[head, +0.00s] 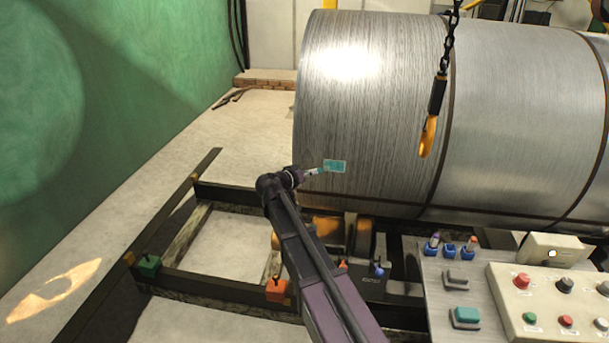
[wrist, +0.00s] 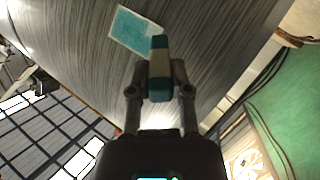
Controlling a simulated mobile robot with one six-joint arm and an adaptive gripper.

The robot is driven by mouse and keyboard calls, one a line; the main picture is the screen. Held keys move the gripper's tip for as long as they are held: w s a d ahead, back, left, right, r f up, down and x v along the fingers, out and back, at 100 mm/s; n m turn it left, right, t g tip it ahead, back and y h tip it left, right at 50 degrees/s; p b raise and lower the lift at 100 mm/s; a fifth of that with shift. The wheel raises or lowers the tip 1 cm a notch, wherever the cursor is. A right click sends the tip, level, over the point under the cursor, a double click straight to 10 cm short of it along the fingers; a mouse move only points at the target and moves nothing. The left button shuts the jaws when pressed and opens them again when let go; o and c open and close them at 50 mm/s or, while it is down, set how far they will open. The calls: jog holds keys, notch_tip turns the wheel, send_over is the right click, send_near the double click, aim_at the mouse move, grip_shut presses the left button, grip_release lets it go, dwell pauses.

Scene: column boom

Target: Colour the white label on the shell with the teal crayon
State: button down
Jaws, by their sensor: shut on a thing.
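The large metal shell (head: 375,110) lies across the back right in the head view. Its label (head: 335,166) is mostly teal, with a pale border, low on the shell's left part. In the wrist view the label (wrist: 134,31) is covered in teal strokes, with pale edges. My gripper (head: 306,174) is just left of the label. In the wrist view my gripper (wrist: 160,88) is shut on the teal crayon (wrist: 160,62), which has a pale band. The crayon's tip points at the shell near the label's right edge; whether it touches I cannot tell.
A chain with a yellow hook (head: 428,137) hangs before the shell, right of the label. A control panel (head: 550,300) with buttons stands at the lower right. Beside it several small blue cups (head: 449,250) hold crayons. A dark frame (head: 215,285) lies on the floor at left.

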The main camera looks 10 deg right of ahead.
jog(key=shift+w+d, duration=0.2)
jog(key=shift+w, duration=0.35)
jog(key=shift+d, duration=0.1)
dwell(0.3)
jog(key=shift+s+d, duration=0.35)
jog(key=shift+d, duration=0.55)
jog(key=shift+s+d, duration=0.35)
jog(key=shift+d, duration=0.55)
jog(key=shift+w, duration=0.1)
jog(key=shift+a, duration=0.15)
jog(key=shift+w+a, duration=0.3)
jog(key=shift+a, duration=0.6)
jog(key=shift+w+a, duration=0.3)
jog(key=shift+a, duration=0.6)
jog(key=shift+s, duration=0.2)
